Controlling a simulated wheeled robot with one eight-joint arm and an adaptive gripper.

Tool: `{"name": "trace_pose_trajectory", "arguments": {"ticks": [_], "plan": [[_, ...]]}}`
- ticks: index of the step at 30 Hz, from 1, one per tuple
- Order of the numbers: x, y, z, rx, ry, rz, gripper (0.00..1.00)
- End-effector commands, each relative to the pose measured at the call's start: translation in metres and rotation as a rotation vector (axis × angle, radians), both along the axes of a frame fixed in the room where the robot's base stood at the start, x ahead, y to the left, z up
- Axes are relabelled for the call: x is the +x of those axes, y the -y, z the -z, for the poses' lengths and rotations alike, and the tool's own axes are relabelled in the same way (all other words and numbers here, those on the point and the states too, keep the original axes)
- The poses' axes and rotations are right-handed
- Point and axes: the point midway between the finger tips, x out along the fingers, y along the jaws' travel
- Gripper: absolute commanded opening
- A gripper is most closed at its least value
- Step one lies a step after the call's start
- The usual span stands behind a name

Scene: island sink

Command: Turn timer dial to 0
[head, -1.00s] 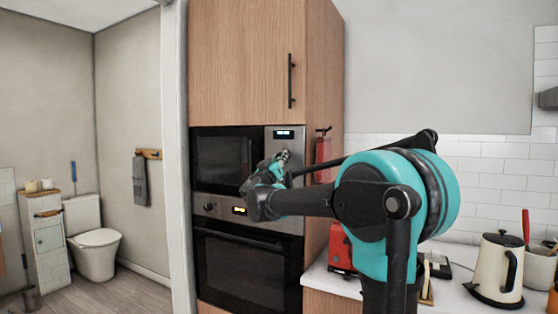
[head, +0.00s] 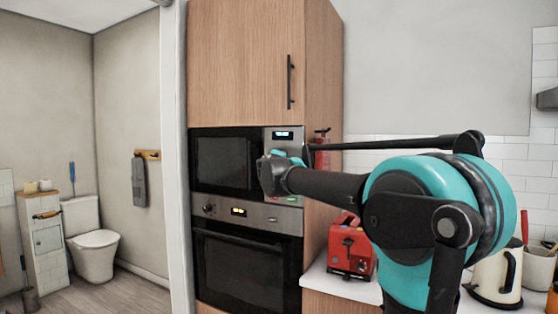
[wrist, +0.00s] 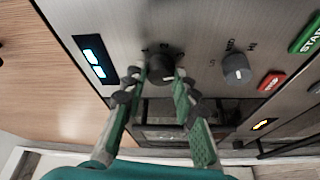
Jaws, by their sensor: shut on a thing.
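The timer dial (wrist: 160,68) is a dark round knob on the microwave's metal control panel, with small marks around it. In the wrist view my gripper (wrist: 157,84) has one finger on each side of this dial, closed on it. The dial's pointer is too dark and small to read. In the head view the microwave (head: 226,162) is built into the wooden cabinet, and my wrist covers the dial and the fingertips.
A grey power dial (wrist: 237,68) with LO, MED and HI marks, a red STOP button (wrist: 270,82) and a green START button (wrist: 308,36) sit beside the timer dial. A lit display (wrist: 90,58) is on its other side. The oven (head: 245,265) is below the microwave.

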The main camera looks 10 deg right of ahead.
Motion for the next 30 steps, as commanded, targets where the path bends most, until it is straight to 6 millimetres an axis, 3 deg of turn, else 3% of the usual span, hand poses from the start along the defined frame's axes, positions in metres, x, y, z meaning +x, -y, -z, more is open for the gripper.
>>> {"name": "trace_pose_trajectory", "arguments": {"ticks": [30], "plan": [[0.0018, -0.0028, -0.0053, -0.78, -0.567, -0.001, 0.0]]}}
